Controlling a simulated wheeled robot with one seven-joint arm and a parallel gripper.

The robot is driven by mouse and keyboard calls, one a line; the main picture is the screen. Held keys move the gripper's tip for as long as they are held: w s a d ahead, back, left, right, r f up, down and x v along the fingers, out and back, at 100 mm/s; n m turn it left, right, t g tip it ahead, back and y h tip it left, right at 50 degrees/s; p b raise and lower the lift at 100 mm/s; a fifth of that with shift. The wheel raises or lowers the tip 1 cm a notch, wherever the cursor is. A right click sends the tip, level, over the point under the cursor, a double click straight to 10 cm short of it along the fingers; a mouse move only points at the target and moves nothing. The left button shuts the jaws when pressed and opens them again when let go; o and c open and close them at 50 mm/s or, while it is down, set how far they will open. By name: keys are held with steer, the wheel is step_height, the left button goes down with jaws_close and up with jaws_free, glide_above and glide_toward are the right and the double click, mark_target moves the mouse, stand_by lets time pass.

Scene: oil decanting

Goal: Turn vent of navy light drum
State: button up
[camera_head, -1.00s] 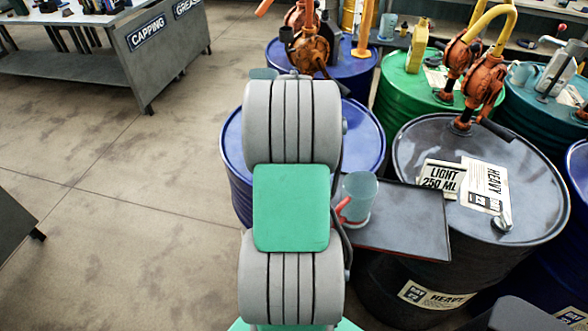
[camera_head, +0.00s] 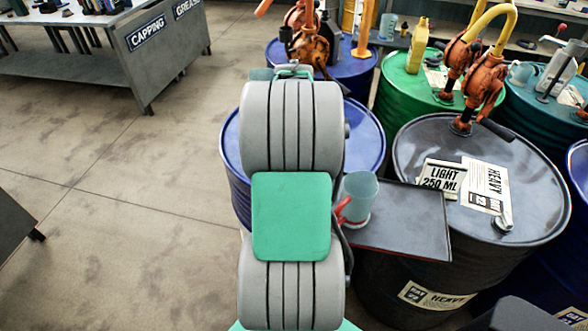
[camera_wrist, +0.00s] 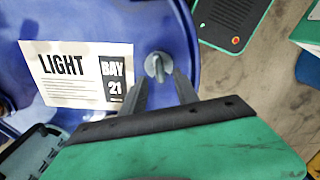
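The navy light drum (camera_wrist: 180,20) fills much of the wrist view, with a white label (camera_wrist: 80,72) reading LIGHT, BAY 21 on its lid. Its vent (camera_wrist: 157,64), a small grey round fitting with a short tab, is right of the label. My gripper (camera_wrist: 160,78) is open, its dark fingers spread on either side just below the vent in the picture; I cannot tell whether they touch it. In the head view the drum (camera_head: 368,140) is mostly behind my arm, which hides the vent and gripper.
A tray (camera_head: 415,235) with a translucent jug (camera_head: 359,198) is right of my arm. Green drum (camera_head: 395,85) stands behind.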

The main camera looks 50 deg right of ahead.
step_height(320, 180, up, 5)
steer(key=shift+r, duration=0.1)
stand_by(0.3)
